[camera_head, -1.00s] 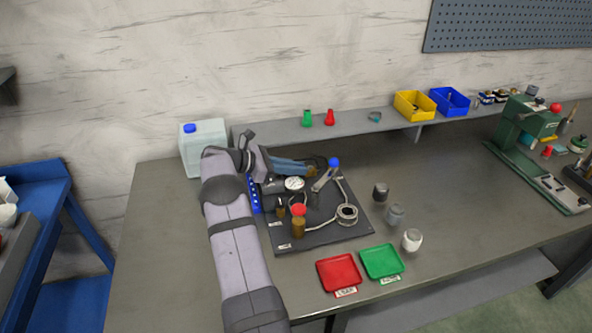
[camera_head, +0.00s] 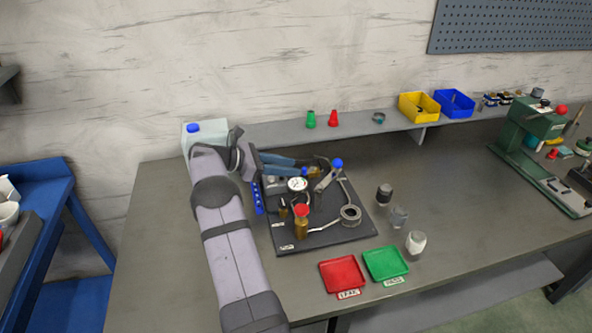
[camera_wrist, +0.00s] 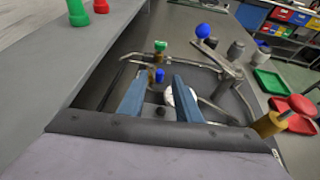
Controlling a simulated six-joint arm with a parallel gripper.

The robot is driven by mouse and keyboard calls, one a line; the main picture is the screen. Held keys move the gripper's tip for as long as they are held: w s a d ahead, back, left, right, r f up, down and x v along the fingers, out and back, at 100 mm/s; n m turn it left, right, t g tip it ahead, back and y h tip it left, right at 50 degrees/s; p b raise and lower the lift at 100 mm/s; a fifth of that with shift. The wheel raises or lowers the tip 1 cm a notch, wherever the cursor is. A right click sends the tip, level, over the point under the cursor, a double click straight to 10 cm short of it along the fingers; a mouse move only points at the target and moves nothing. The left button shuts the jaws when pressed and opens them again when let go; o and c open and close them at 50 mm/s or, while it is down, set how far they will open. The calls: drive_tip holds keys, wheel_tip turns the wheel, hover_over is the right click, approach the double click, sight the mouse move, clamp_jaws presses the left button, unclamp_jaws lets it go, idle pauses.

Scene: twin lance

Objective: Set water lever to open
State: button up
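A dark fixture plate (camera_head: 325,238) on the bench carries a white gauge (camera_head: 297,184), fittings and hoses. A metal lever with a blue ball knob (camera_head: 337,163) stands near its back edge; the ball also shows in the wrist view (camera_wrist: 203,30). My gripper (camera_wrist: 162,76) has two blue fingers, apart with a clear gap, over the back left of the plate. A smaller blue knob (camera_wrist: 159,75) shows between the fingertips, apparently ungripped. A green knob (camera_wrist: 160,45) lies just beyond. I cannot tell for sure which knob belongs to the water lever, or its setting.
A red-topped brass fitting (camera_head: 301,222) stands at the plate's front. Red (camera_head: 343,275) and green (camera_head: 386,264) trays lie in front, several small jars to the right. A raised shelf (camera_head: 350,129) runs behind. A translucent canister (camera_head: 205,135) stands at the back left.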

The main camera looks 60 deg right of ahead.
drive_tip(key=shift+v, duration=1.65)
